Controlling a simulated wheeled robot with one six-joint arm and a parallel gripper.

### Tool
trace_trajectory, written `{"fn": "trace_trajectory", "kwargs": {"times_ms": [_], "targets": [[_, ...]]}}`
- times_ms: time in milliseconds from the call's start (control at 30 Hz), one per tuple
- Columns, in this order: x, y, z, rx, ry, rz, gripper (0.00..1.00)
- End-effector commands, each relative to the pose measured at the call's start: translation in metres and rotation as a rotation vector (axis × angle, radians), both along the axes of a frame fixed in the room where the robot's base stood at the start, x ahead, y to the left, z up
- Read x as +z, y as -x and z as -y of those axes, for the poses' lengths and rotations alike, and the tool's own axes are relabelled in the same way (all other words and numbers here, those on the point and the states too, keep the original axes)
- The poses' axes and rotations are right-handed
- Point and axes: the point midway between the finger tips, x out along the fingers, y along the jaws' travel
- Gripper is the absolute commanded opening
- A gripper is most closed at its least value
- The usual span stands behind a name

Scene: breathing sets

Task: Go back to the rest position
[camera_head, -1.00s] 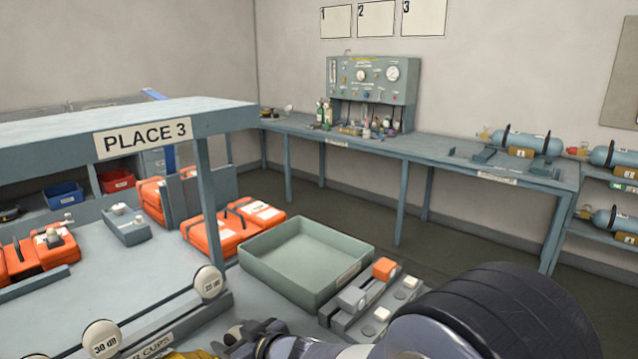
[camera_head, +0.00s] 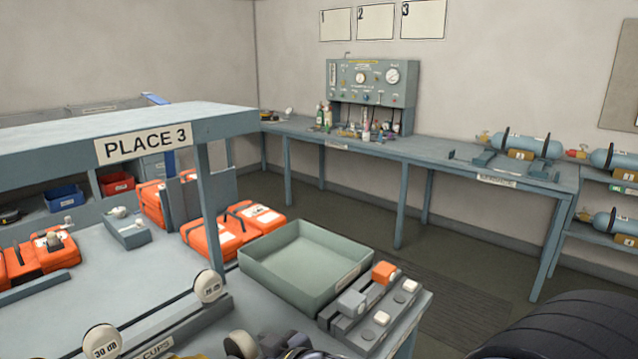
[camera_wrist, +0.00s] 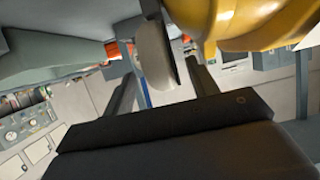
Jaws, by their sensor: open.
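My gripper (camera_wrist: 158,68) shows in the wrist view, with its two dark fingers apart and its dark body filling the bottom. A pale round cup (camera_wrist: 152,45) appears beyond the fingers, beside a large yellow shape (camera_wrist: 240,22) cut by the top edge. I see no object held, and I cannot tell whether the fingers touch the cup. In the head view, part of my arm (camera_head: 575,330) shows as a dark ribbed shape at the bottom right. The gripper itself is not clear there; dark and yellow parts crowd the bottom edge.
The PLACE 3 bench (camera_head: 225,125) has an upright post. Ear cups (camera_head: 208,287) stand along its front rail. An empty green tray (camera_head: 305,262) and a rack with small blocks (camera_head: 375,310) sit on the right. Orange cases (camera_head: 220,235) lie behind. The floor beyond is clear.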

Motion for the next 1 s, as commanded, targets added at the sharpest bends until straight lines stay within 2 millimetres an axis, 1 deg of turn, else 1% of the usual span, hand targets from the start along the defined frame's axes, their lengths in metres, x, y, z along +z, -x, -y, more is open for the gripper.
{"fn": "trace_trajectory", "kwargs": {"times_ms": [33, 267, 333, 433, 900, 933, 1000], "targets": [[0.007, 0.005, 0.007, -0.003, -0.001, 0.001, 0.56], [0.023, 0.029, 0.036, -0.004, 0.000, 0.001, 0.56], [0.011, 0.023, 0.027, 0.002, 0.000, -0.003, 0.56], [0.003, 0.012, 0.013, 0.003, 0.001, -0.004, 0.56], [-0.026, -0.036, -0.044, 0.002, 0.001, -0.002, 0.56], [-0.013, -0.035, -0.043, 0.000, -0.002, 0.001, 0.56], [-0.003, -0.035, -0.042, 0.000, -0.001, 0.001, 0.56]]}}
